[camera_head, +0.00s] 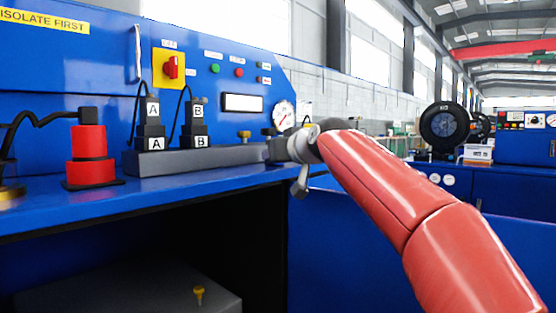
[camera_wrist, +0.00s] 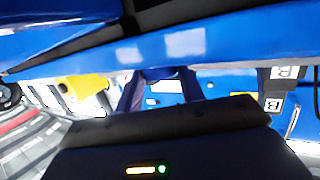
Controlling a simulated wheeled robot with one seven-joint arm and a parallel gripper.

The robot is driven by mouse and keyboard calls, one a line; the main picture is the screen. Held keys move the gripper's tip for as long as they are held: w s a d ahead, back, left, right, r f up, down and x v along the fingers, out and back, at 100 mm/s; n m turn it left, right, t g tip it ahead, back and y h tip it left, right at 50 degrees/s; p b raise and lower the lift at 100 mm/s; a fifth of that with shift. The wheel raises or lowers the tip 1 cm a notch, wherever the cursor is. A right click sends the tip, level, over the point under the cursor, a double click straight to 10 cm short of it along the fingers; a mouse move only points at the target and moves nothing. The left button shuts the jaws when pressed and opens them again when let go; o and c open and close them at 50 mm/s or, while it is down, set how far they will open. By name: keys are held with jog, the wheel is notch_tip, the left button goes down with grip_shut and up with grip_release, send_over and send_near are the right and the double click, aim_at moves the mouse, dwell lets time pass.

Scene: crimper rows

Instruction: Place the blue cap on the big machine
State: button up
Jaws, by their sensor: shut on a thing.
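The big machine (camera_head: 110,50) is the blue bench with an upright control panel, filling the left of the head view. My gripper (camera_wrist: 160,82) shows in the wrist view, its two dark fingers a little apart with a small blue piece between their tips, which looks like the blue cap (camera_wrist: 163,73). The cap is mostly hidden and hard to tell from the blue surfaces behind it. In the head view my arm reaches to the right end of the machine, near the gauge, and hides the fingers and the cap.
A red stepped block (camera_head: 90,157) with a black cable stands on the bench at left. Black connectors marked A and B (camera_head: 196,127) sit on a grey rail (camera_head: 205,157). A round gauge (camera_head: 284,114) is close to my wrist. Another blue machine (camera_head: 520,180) stands at right.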

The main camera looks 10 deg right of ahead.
jog(key=shift+f, duration=0.15)
jog(key=o, duration=0.9)
jog(key=shift+r, duration=0.25)
jog(key=shift+s+d+f+b, duration=0.15)
jog(key=shift+s+f+b, duration=0.1)
jog(key=shift+b, duration=0.15)
jog(key=shift+r+b+v, duration=0.15)
jog(key=shift+b+v, duration=1.9)
jog(key=shift+v, duration=0.85)
jog(key=shift+r+b+v, duration=0.15)
jog(key=shift+b+v, duration=1.85)
jog(key=shift+v, duration=0.9)
